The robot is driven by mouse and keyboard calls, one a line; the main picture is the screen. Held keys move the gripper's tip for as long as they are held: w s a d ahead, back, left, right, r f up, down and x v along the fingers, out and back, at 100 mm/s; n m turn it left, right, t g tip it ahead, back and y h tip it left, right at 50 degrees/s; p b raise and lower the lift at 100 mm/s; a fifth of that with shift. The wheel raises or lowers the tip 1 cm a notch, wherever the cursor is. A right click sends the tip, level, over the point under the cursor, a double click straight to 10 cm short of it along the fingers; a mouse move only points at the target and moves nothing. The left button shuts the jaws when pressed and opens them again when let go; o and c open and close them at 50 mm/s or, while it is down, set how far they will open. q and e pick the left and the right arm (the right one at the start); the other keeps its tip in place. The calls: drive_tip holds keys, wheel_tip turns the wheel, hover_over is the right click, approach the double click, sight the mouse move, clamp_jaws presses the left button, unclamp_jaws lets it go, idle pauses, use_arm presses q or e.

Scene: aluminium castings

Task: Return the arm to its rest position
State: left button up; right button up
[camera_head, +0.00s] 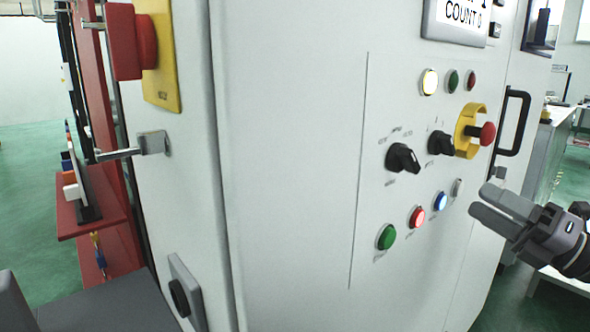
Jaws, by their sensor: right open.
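My right gripper (484,201) is at the right, with its two grey fingers pointing left towards the control panel (330,215) of a white machine. The fingers are open a little and nothing shows between them. They are in front of the panel's lower right, close to the white button (458,187) and the blue button (440,201). I cannot tell how far they are from the panel, but no contact shows. My left gripper is not in view.
The panel also has a red lit button (417,216), a green button (387,236), two black knobs and a red emergency stop (488,134) in a yellow guard. A black door handle (514,122) stands out above my right gripper. Green floor (508,305) is clear at the lower right.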

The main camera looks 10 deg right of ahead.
drive_tip(key=s+a+f+m+h+p, duration=0.1)
drive_tip(key=a+f+m+h, duration=0.3)
drive_tip(key=f+m, duration=0.65)
drive_tip(key=s+a+f+m+h+p, duration=0.1)
drive_tip(key=f+m+h+p, duration=0.1)
drive_tip(key=f+m+h, duration=0.65)
drive_tip(key=s+a+f+m+g+y, duration=0.1)
drive_tip(key=s+a+f+m+g, duration=0.2)
drive_tip(key=f, duration=0.7)
drive_tip(key=s+a+f+m+g+y+p, duration=0.1)
drive_tip(key=s+a+f+m+g+y, duration=0.1)
drive_tip(key=s+a+f+m+g, duration=0.2)
drive_tip(key=s+a+f+m, duration=0.3)
drive_tip(key=s+a+f, duration=0.2)
drive_tip(key=a, duration=0.3)
drive_tip(key=shift+s+f, duration=0.4)
drive_tip(key=shift+f, duration=0.3)
drive_tip(key=shift+c, duration=0.3)
